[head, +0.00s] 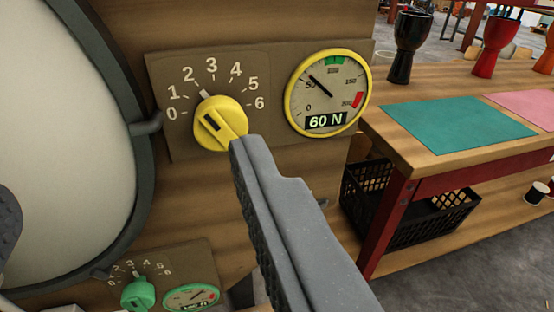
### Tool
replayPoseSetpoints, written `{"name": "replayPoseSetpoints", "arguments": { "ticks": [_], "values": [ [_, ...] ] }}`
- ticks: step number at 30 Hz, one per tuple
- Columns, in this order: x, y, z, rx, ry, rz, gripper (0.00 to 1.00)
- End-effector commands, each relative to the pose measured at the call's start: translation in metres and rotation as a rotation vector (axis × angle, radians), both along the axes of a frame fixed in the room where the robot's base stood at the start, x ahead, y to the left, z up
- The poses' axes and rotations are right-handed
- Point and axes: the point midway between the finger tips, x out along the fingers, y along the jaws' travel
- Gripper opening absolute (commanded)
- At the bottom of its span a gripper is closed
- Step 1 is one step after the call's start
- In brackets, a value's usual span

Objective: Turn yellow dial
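The yellow dial (220,124) sits on a brown panel (165,85) marked 0 to 6. Its white pointer is between 2 and 3, nearer 2. The yellow-rimmed gauge (328,93) to its right shows 60 N, with its needle near 50. My gripper (127,165) is open and empty. Its right grey finger reaches up to the dial's lower right edge; I cannot tell if it touches. A dark ridged piece at the left picture edge appears to be the other finger.
A large dark-rimmed drum head (65,140) fills the left. Below are a green dial (138,293) and green gauge (191,298). At right, a table (385,135) bears goblet drums, including a black one (405,50), and mats. A black crate (425,215) stands beneath.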

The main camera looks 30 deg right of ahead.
Motion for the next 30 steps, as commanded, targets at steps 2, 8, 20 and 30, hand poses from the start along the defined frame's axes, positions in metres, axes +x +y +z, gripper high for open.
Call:
{"name": "replayPoseSetpoints", "arguments": {
  "ticks": [2,8,20,30],
  "values": [
    [0.0,-0.016,-0.025,-0.002,-0.007,-0.018,0.62],
    [-0.007,-0.035,-0.061,-0.006,-0.035,-0.038,0.62],
    [0.019,-0.046,-0.067,-0.009,-0.05,-0.041,0.62],
    [0.062,-0.06,-0.067,-0.009,-0.049,-0.043,0.62]
  ]
}}
